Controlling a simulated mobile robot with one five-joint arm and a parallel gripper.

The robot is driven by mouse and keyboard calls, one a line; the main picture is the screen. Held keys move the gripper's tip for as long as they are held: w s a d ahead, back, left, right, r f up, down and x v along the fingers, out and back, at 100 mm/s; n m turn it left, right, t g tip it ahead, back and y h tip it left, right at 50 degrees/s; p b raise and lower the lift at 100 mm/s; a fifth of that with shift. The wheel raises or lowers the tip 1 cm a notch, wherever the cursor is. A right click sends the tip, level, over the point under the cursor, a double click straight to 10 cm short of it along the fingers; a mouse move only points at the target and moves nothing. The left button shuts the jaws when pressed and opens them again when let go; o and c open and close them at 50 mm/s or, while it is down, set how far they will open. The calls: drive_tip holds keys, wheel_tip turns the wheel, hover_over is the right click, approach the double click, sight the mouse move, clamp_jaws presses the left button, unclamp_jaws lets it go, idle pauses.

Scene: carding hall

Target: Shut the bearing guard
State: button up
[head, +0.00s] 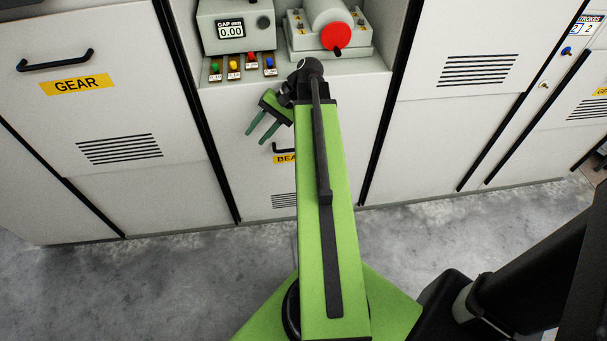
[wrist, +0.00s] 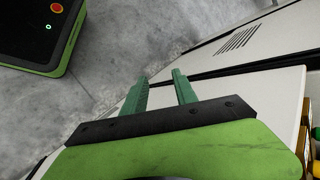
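The bearing guard (head: 255,170) is the pale panel under the control shelf in the head view. Its yellow label (head: 284,159) reads "BEA" before my arm hides the rest, and part of its black handle (head: 281,149) shows above the label. I cannot tell whether it is fully flush or slightly ajar. My gripper (head: 257,138) is in front of the panel's upper part, up and left of the handle. Its green fingers are apart and empty, also in the wrist view (wrist: 160,76). A pale panel (wrist: 262,92) lies beyond them there.
Above the guard are a gap display box (head: 232,28), several coloured buttons (head: 240,66) and a red knob (head: 337,37). The gear panel (head: 100,110) stands left, and another vented panel (head: 450,110) right. The concrete floor (head: 150,285) in front is clear.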

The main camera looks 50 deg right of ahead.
drive_tip(key=s+d+f+m+t+b, duration=0.2)
drive_tip(key=s+d+f+t+b, duration=0.1)
drive_tip(key=s+d+f+b, duration=0.3)
drive_tip(key=s+d+f+m+t+b, duration=0.25)
drive_tip(key=d+b, duration=0.25)
drive_tip(key=d, duration=0.3)
drive_tip(key=s+d+f+m+t+b, duration=0.2)
drive_tip(key=s+d+m+t+b, duration=0.15)
drive_tip(key=s+d+b, duration=0.7)
drive_tip(key=shift+n+t, duration=0.3)
drive_tip(key=shift+n, duration=0.1)
drive_tip(key=x, duration=0.5)
drive_tip(key=s+a+b+x, duration=0.1)
drive_tip(key=x, duration=0.5)
drive_tip(key=a+x, duration=0.1)
drive_tip(key=x, duration=0.5)
drive_tip(key=shift+s+a+f, duration=0.15)
drive_tip(key=shift+s+f, duration=0.1)
drive_tip(key=shift+f, duration=0.1)
drive_tip(key=shift+c, duration=0.2)
clamp_jaws()
